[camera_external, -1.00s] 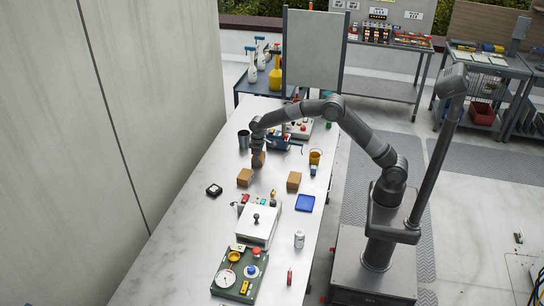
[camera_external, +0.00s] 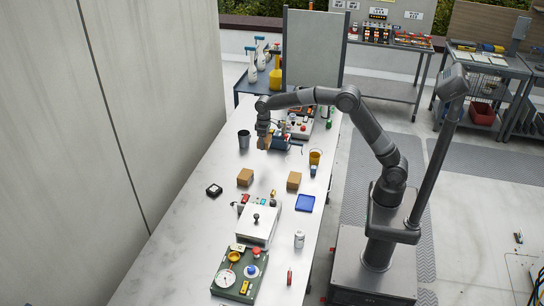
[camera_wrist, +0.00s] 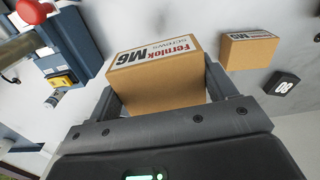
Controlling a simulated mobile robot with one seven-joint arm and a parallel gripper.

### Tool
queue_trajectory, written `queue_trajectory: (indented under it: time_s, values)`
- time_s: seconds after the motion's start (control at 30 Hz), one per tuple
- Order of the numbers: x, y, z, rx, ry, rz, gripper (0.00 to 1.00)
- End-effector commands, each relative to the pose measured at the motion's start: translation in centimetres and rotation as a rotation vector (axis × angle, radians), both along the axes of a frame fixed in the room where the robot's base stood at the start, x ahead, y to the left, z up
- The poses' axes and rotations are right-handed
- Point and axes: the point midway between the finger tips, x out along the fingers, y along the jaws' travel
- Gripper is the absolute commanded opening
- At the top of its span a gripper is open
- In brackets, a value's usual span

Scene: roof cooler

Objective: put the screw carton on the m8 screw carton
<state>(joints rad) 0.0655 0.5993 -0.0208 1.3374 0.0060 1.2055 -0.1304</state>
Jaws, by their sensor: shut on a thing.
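My gripper (camera_external: 265,143) is shut on a brown carton, whose top reads "Fernlok M6 screws" in the wrist view (camera_wrist: 158,78). The carton sits between the two fingers (camera_wrist: 165,98), above the table, and is mostly hidden by the gripper in the external view. Two more brown cartons stand on the table: a left carton (camera_external: 245,177) and a right carton (camera_external: 294,181). I cannot tell which one is M8.
A dark cup (camera_external: 244,139) stands left of my gripper, and a blue vise-like device (camera_external: 279,143) lies close to its right. A black block (camera_external: 214,190), a blue tray (camera_external: 305,203) and a white box (camera_external: 257,225) are nearer. The table's left front is bare.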

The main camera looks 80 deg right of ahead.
Motion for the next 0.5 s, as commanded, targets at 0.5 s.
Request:
queue_trajectory:
  time_s: [0.5]
  values:
    - [-14.7,0.7,4.0,-0.004,-0.002,-0.029,0.42]
